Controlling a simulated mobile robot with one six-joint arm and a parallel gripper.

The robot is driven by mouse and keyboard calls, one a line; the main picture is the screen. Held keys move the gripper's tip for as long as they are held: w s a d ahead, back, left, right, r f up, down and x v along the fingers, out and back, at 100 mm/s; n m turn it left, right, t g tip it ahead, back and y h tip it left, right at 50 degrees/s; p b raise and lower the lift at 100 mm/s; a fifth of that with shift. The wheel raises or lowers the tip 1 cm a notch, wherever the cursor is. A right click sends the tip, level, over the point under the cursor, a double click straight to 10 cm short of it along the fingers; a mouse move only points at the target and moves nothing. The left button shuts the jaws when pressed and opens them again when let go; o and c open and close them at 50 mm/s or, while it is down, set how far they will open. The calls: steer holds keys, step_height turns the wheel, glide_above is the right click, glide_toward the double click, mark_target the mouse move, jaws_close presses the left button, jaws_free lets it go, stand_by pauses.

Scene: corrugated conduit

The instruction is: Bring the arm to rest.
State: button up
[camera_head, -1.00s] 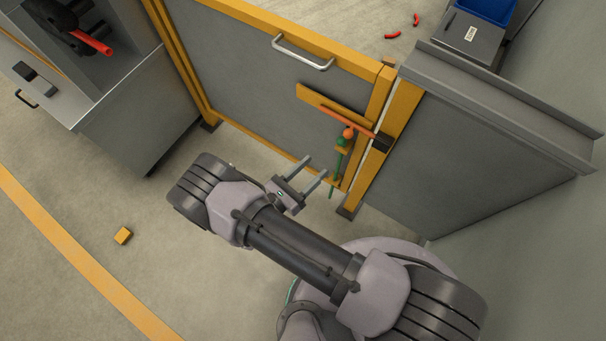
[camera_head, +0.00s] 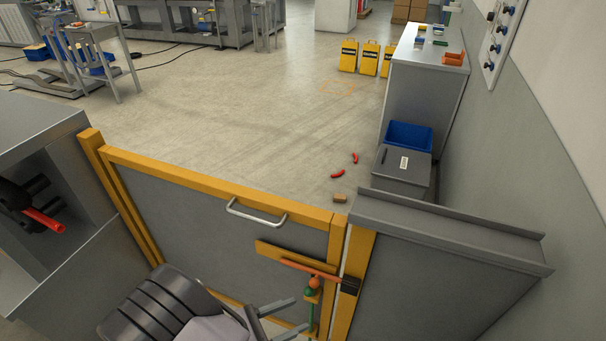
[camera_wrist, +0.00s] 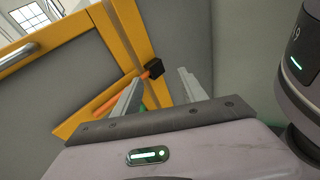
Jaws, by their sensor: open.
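My gripper (camera_head: 283,318) is at the bottom of the head view, in front of the yellow-framed grey gate. Its two fingers are apart with nothing between them; they also show in the wrist view (camera_wrist: 160,95), pointing toward the gate's latch side. My arm's wrist shows at the lower left of the head view, and the rest of the arm is cut off below. The gate (camera_head: 180,215) stands closed or nearly so beside its post. An orange latch bar (camera_head: 305,268) reaches the black catch (camera_head: 350,285) on the post. A green piece (camera_head: 311,310) hangs below the bar.
A grey panel (camera_head: 440,270) continues right of the gate. A cabinet with a red handle (camera_head: 45,220) stands at left. The far floor is mostly open.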

steer(key=s+d+r+m+y, duration=0.3)
steer(key=d+r+m+y, duration=0.1)
steer(key=r+m, duration=0.5)
steer(key=s+d+r+m+g+y+b, duration=0.1)
steer(key=s+d+r+m+y, duration=0.2)
steer(key=d+r+m+y, duration=0.2)
steer(key=s+d+r+m+g+y+b, duration=0.1)
steer(key=s+d+r+m+y, duration=0.2)
steer(key=r+m, duration=0.9)
steer(key=d+m+y, duration=0.1)
steer(key=d+y, duration=0.1)
steer(key=shift+r+m+y, duration=0.35)
steer(key=shift+m+y, duration=0.05)
